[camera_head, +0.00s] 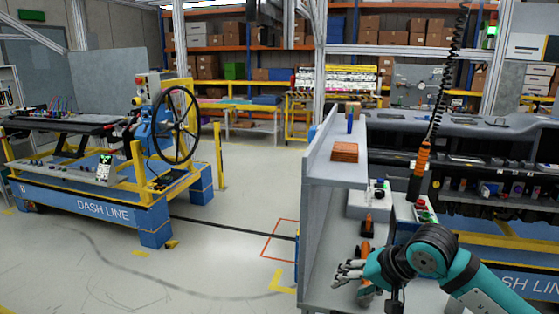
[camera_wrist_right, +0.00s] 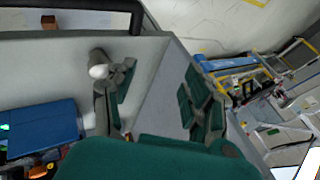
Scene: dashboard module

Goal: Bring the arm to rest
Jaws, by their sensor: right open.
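My right arm, teal with dark joints, enters the head view from the lower right. Its right gripper (camera_head: 350,273) is low over the grey workbench (camera_head: 326,247), near the bench's left side. In the right wrist view the gripper (camera_wrist_right: 158,92) has its two dark green fingers spread wide apart. Nothing is held between them, and grey panel surface shows behind the gap. I cannot tell whether the fingers touch the bench. My left arm and left gripper are not in view.
Orange-handled tools (camera_head: 367,227) lie close to the gripper. A hanging orange screwdriver (camera_head: 419,172) on a coiled cord is above the arm. A brown block (camera_head: 345,151) sits on the upper shelf. The dashboard (camera_head: 480,150) stands right. The floor (camera_head: 190,255) left of the bench is clear.

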